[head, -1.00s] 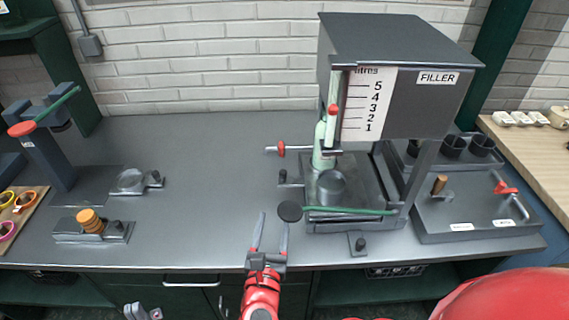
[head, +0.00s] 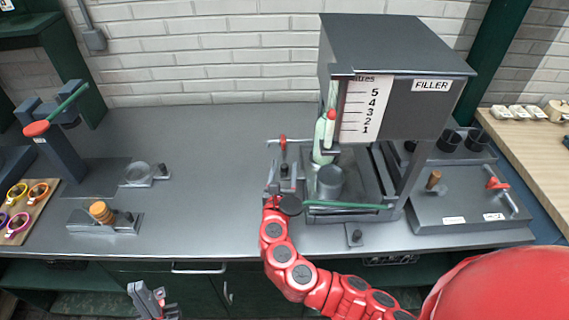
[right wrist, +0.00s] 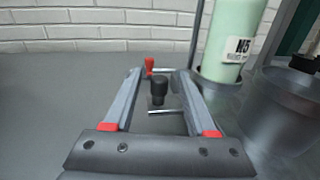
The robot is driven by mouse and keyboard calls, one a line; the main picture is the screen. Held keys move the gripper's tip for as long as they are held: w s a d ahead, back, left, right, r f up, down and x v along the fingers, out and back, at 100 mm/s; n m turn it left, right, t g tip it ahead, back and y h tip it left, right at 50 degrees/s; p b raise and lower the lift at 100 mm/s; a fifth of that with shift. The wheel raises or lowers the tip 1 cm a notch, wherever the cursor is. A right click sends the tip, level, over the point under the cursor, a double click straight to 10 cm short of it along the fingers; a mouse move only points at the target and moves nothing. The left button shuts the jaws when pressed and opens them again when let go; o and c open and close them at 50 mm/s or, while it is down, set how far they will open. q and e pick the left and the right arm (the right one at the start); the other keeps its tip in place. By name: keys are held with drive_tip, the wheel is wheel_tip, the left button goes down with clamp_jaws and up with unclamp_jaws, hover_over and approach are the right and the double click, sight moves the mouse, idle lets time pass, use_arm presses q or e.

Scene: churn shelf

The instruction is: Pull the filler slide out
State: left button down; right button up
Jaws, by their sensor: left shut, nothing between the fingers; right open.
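The filler (head: 400,105) stands at the back right with a litre scale. Under it is a tray-like base with a green bar (head: 345,205) along its front. A grey metal pot (head: 329,182) stands there beside a pale green bottle (head: 320,140), also in the right wrist view (right wrist: 232,40). My right gripper (head: 283,172) is open at the filler's left side. In the right wrist view a black knob (right wrist: 159,90) appears between its open fingers; I cannot tell whether they touch it. My left gripper (head: 150,298) is shut and empty, low in front of the counter.
A red-tipped lever (right wrist: 150,65) lies just beyond the black knob. A black disc (head: 290,205) is close to my right gripper. The counter's middle left (head: 215,180) is clear.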

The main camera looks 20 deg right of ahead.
drive_tip(key=shift+w+d, duration=0.2)
drive_tip(key=shift+w, duration=0.3)
clamp_jaws()
idle(1.2)
